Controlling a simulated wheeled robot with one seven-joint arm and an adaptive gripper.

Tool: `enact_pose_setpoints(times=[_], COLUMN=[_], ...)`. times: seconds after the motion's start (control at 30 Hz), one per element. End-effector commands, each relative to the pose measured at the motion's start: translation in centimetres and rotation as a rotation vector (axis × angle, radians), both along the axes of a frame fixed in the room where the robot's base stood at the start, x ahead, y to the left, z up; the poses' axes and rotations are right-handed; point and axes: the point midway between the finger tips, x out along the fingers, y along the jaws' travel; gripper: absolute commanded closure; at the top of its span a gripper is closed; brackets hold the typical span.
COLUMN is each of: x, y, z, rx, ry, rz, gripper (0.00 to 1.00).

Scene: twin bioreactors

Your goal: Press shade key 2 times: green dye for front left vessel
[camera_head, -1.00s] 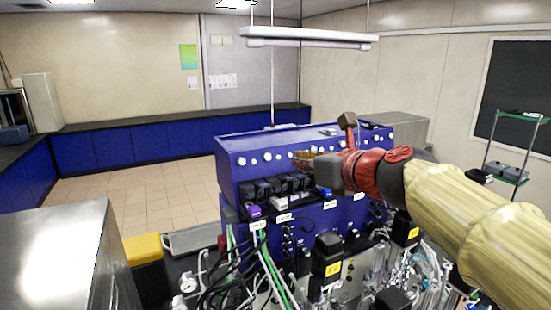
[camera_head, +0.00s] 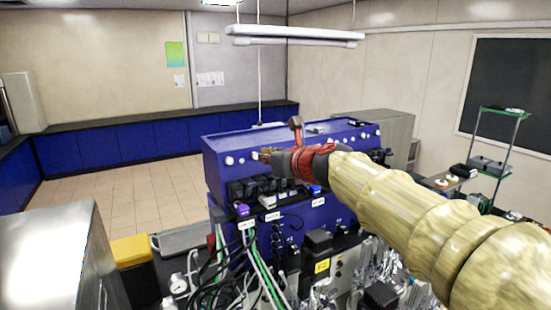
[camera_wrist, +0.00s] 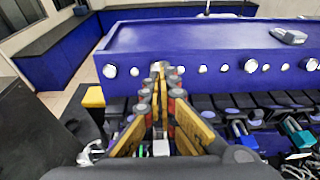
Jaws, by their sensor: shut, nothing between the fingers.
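The twin bioreactor unit is a blue cabinet (camera_head: 225,160), with a row of round white knobs or keys along its upper front, such as one at the left (camera_head: 229,161). My gripper (camera_head: 262,156) is in front of this row, near its left part. In the wrist view my gripper (camera_wrist: 159,70) has its yellow fingers together and empty, with the tips at the row, between a white knob (camera_wrist: 135,71) and another knob (camera_wrist: 203,69). The fingertips cover what is behind them, and I cannot tell whether they touch it. I cannot tell which one is the shade key. The front left vessel is not clearly visible.
Black pump modules (camera_head: 245,188) sit below the row, with cables and tubes (camera_head: 255,265) hanging in front. A lamp (camera_head: 295,35) hangs above. A steel cabinet (camera_head: 45,255) stands at the left, with a yellow box (camera_head: 130,250) beside it. Shelving (camera_head: 495,150) stands at the right.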

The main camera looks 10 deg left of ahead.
Motion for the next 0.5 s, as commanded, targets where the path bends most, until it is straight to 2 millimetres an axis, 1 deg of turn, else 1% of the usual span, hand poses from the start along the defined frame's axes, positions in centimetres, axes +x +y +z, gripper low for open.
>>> enact_pose_setpoints(times=[0.03,0.2,0.5], x=[0.6,1.8,2.1], y=[0.5,1.3,1.6], z=[-0.3,-0.6,-0.7], rx=[-0.001,0.000,0.000], ry=[0.002,0.000,0.000], rz=[0.001,0.000,-0.001], gripper=[1.00,1.00,1.00])
